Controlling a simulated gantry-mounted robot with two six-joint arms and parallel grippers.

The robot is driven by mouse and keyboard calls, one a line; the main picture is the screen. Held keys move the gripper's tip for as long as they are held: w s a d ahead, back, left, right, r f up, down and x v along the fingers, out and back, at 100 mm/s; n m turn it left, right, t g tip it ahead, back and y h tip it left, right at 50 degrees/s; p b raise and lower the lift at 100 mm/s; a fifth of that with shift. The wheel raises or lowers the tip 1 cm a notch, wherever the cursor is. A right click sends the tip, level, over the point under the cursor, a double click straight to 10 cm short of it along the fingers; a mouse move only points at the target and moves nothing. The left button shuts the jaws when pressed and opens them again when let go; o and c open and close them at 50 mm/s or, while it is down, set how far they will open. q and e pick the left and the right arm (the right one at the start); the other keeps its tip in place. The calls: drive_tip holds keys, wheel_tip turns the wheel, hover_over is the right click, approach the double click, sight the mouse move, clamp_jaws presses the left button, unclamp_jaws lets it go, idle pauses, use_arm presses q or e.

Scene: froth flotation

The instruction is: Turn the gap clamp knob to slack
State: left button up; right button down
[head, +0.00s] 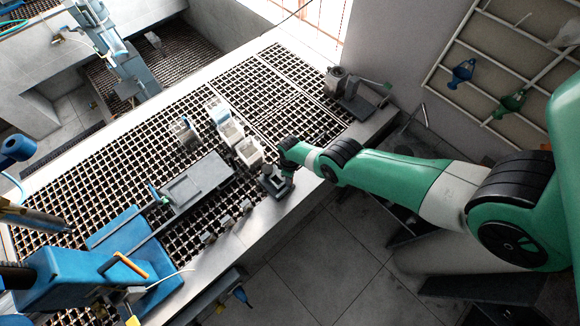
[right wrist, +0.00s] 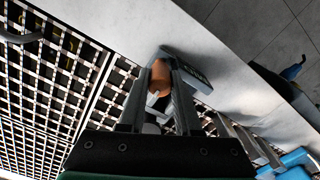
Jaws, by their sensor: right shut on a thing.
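The gap clamp is a dark block with faint lettering (right wrist: 188,68) on the pale bench edge in the right wrist view. Its copper-orange knob (right wrist: 160,74) shows between the fingertips of my right gripper (right wrist: 163,85). The gripper is shut on the knob, and the fingers partly cover it. In the head view, my green right arm reaches in from the right and my right gripper (head: 283,169) is down over the small dark clamp (head: 276,187) at the bench's front edge. The knob is hidden there. I cannot read the knob's angle. My left gripper is not in view.
White and grey boxes (head: 248,152) stand on the black grating (head: 190,210) just left of the gripper. A flat grey plate (head: 195,185) lies farther left. A blue machine (head: 75,277) stands at lower left. A dark fixture (head: 358,97) sits at the bench's far right end.

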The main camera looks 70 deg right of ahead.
drive_tip(key=c, duration=0.6)
unclamp_jaws()
